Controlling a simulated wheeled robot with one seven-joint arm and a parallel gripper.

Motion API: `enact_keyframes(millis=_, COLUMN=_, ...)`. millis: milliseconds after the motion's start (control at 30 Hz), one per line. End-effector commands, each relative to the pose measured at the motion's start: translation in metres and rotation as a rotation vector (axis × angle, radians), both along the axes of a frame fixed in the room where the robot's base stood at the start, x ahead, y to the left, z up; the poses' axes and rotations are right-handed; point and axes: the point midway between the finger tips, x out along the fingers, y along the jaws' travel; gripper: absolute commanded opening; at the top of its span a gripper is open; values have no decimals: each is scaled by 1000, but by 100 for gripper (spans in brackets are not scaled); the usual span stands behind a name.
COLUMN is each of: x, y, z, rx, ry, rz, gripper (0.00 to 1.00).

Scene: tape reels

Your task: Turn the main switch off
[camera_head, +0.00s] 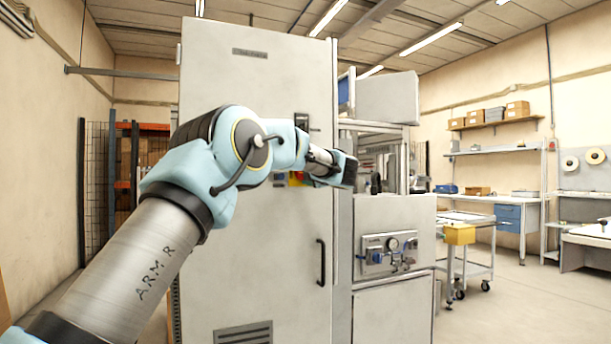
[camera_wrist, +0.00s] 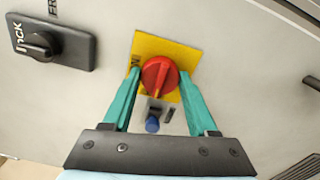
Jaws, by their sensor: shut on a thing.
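The main switch is a red rotary knob (camera_wrist: 158,77) on a yellow square plate (camera_wrist: 147,45), mounted on the cabinet door. My gripper (camera_wrist: 160,80) has its two teal fingers on either side of the red knob and is shut on it. In the wrist view the knob's raised grip runs nearly upright in the picture. Lettering on the plate's left edge is partly covered and hard to read. In the head view my arm hides most of the switch; a bit of the yellow plate (camera_head: 296,179) shows under it, and my fingers cannot be made out.
The tall grey cabinet (camera_head: 250,270) has a long door handle (camera_head: 321,262) below the switch. In the wrist view a blue button (camera_wrist: 152,124) sits close to the knob, and a black lock (camera_wrist: 55,45) is at upper left. A machine (camera_head: 395,215) stands right of the cabinet.

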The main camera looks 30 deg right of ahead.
Motion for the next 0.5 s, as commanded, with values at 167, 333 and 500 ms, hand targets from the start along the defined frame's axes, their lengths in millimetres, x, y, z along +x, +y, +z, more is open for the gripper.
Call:
enact_keyframes(millis=167, x=0, y=0, z=-1, rx=1, ry=1, rz=2, gripper=3)
enact_keyframes(millis=333, x=0, y=0, z=-1, rx=1, ry=1, rz=2, gripper=77)
enact_keyframes(millis=500, x=0, y=0, z=0, rx=1, ry=0, rz=1, gripper=89)
